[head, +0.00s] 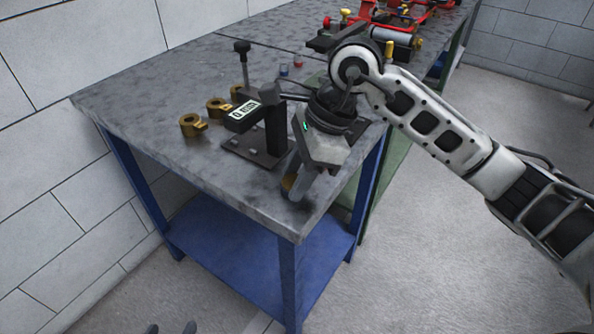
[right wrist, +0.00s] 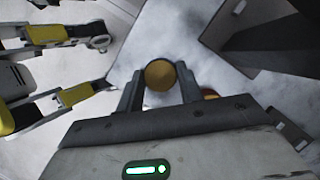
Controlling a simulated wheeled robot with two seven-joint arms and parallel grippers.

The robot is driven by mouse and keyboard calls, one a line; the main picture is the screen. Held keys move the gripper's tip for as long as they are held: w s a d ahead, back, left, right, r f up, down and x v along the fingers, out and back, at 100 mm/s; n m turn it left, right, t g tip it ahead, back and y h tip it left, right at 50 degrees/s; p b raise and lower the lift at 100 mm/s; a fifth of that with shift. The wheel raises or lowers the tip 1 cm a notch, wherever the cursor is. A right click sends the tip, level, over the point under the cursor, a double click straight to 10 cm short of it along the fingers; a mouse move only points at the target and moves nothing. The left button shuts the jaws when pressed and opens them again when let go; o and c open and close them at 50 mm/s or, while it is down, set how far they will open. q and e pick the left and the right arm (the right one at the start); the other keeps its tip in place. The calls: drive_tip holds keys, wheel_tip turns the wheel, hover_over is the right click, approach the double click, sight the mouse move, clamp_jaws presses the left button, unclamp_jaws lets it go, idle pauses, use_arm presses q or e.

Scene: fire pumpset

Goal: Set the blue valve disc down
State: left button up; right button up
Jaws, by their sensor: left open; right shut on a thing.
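My right gripper (head: 290,193) is at the near right corner of the workbench, shut on a round brass-coloured piece. This piece (right wrist: 160,75) shows between the two fingers in the right wrist view. No blue shows clearly on it, and the fingers hide its sides. I cannot tell whether it touches the bench top. My left gripper (head: 171,328) shows only as two dark fingertips, apart and empty, at the bottom edge of the head view.
A black stand with a labelled gauge box (head: 243,116) stands on the grey bench top (head: 160,100), just left of my right gripper. Several brass fittings (head: 191,125) sit left of it. Red pump equipment (head: 430,10) is at the back. The bench's left part is clear.

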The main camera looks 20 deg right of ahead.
drive_tip(key=shift+f, duration=0.15)
drive_tip(key=o, duration=1.1)
drive_tip(key=shift+r, duration=0.2)
drive_tip(key=shift+d+r, duration=0.1)
drive_tip(key=shift+r, duration=0.15)
drive_tip(key=v, duration=1.1)
drive_tip(key=shift+r, duration=0.25)
